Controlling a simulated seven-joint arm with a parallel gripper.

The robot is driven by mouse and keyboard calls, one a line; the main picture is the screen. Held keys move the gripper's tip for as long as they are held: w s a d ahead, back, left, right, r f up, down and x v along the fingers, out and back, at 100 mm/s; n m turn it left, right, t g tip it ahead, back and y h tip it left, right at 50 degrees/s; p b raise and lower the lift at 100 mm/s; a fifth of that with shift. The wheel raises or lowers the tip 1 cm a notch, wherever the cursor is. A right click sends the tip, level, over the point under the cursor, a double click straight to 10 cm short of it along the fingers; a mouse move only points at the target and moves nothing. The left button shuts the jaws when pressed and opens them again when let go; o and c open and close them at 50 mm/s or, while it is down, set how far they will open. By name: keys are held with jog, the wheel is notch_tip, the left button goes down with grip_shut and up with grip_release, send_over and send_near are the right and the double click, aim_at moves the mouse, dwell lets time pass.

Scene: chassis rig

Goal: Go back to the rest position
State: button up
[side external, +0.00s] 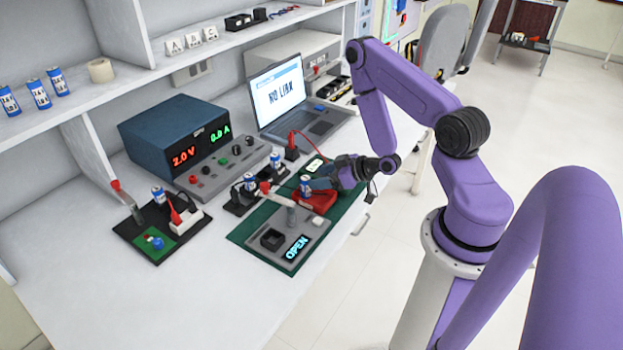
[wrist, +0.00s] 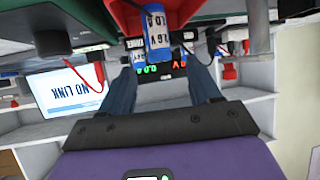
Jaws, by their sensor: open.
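My purple arm reaches over the bench from the right. My gripper (side external: 318,183) is level and low, at the red holder (side external: 316,200) on the green mat (side external: 243,232). Its fingers are apart in the wrist view (wrist: 162,78), one on each side of the picture. A blue and white battery cell (side external: 305,184) stands in the red holder, close to the fingertips. It also shows in the wrist view (wrist: 156,32), ahead of the gap between the fingers. I cannot tell if the fingers touch it.
A grey panel reading OPEN (side external: 297,248) lies on the mat. Other cells stand in a black holder (side external: 240,200) left of my gripper. The power supply (side external: 175,140) and a laptop reading NO LINK (side external: 283,92) stand behind. The bench front is clear.

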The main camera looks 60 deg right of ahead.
jog(key=shift+v, duration=0.85)
jog(key=w+a+r+n+g, duration=0.1)
jog(key=a+r+n+g, duration=0.2)
jog(key=a, duration=0.4)
jog(key=w+a+r+n+g, duration=0.1)
jog(key=a+r+n+g, duration=0.25)
jog(key=a, duration=0.35)
jog(key=s+a+r+n+g, duration=0.25)
jog(key=s+a+r, duration=0.45)
jog(key=s+r, duration=0.45)
jog(key=s+d+r+n+g+h, duration=0.1)
jog(key=s+r+g+h, duration=0.1)
jog(key=s, duration=0.9)
jog(key=shift+s+d+r+g, duration=0.25)
jog(key=shift+d+r+g, duration=0.15)
jog(key=shift+r, duration=0.35)
